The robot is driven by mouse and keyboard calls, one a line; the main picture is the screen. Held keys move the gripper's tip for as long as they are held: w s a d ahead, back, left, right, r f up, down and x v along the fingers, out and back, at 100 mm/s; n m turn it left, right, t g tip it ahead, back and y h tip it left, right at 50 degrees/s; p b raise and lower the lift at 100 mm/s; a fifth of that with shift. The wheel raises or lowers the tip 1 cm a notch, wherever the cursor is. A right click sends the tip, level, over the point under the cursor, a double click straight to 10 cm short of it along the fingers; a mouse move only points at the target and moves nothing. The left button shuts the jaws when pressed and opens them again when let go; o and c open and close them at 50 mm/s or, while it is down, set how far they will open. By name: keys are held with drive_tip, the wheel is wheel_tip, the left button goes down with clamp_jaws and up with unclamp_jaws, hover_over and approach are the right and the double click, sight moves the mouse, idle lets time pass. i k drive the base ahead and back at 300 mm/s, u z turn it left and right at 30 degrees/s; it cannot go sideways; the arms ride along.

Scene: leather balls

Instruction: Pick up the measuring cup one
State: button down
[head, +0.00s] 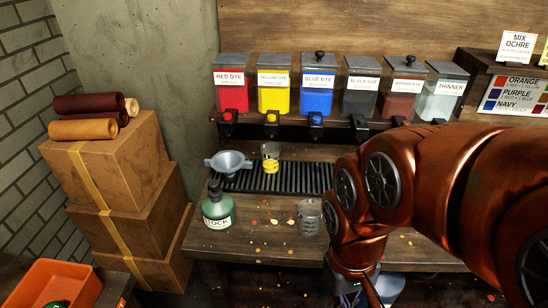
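A clear measuring cup (309,218) with markings stands upright on the wooden bench near its front edge. It looks empty. Another clear cup (270,158) with yellow in its lower part stands on the black ribbed drip tray (300,177), under the yellow dye dispenser. I cannot tell which of them is the measuring cup one. My arm reaches down at the right, and my gripper (352,295) is only partly seen at the bottom edge, in front of and below the empty cup. It appears apart from both cups. Its fingers are cut off by the frame and hidden.
A grey funnel (229,162) sits at the tray's left end, with a green STOCK bottle (218,207) in front. Several dye dispensers (318,88) line the back shelf. Stacked boxes (115,165) stand left, and an orange bin (55,285) is at lower left.

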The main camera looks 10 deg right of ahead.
sight(269, 152)
drive_tip(key=z, duration=0.95)
drive_tip(key=k, duration=0.95)
drive_tip(key=u, duration=1.6)
drive_tip(key=i, duration=0.45)
drive_tip(key=z, duration=0.05)
